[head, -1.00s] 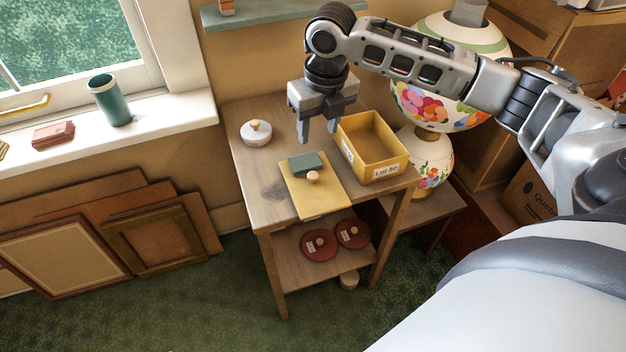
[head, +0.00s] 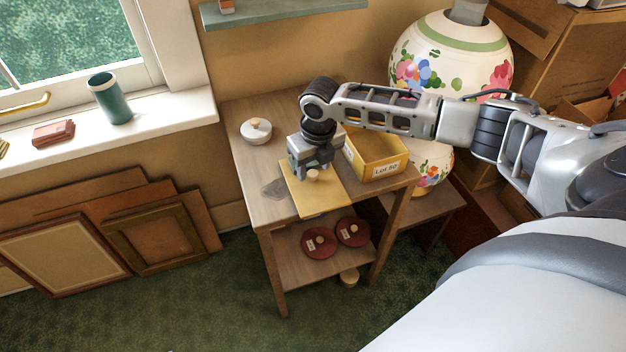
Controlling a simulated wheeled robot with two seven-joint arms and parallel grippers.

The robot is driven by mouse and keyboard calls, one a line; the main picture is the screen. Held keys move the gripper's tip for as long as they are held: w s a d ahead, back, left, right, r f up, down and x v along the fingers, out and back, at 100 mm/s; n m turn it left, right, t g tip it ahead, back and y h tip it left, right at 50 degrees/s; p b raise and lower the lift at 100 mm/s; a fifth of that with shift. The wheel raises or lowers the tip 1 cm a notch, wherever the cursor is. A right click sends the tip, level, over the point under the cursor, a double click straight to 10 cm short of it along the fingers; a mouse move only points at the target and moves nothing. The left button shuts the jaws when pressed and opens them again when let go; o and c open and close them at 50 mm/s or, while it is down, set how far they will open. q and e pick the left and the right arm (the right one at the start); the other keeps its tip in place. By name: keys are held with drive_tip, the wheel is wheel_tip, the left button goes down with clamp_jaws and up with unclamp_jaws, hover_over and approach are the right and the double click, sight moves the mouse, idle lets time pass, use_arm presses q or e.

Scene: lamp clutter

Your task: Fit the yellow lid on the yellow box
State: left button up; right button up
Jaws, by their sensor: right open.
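The yellow lid (head: 322,198) lies flat on the small wooden table, with a light round knob (head: 313,175) on top. The open yellow box (head: 377,168), with a "Lot 50" label, stands on the table just right of and behind the lid; my right arm covers part of its back. My right gripper (head: 312,168) is open and low over the back part of the lid, behind the knob. The dark green block that lay there is hidden by the gripper, so I cannot tell whether the fingers touch it. My left gripper is not in view.
A white round lid (head: 256,131) sits at the table's (head: 250,168) back left. Two red discs (head: 320,242) lie on the lower shelf. A large flowered lamp (head: 450,60) stands close behind the box on the right.

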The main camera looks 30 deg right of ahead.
wheel_tip(320, 180, down, 2)
drive_tip(key=shift+w, duration=0.15)
drive_tip(key=c, duration=1)
drive_tip(key=shift+r, duration=0.1)
drive_tip(key=shift+c, duration=0.2)
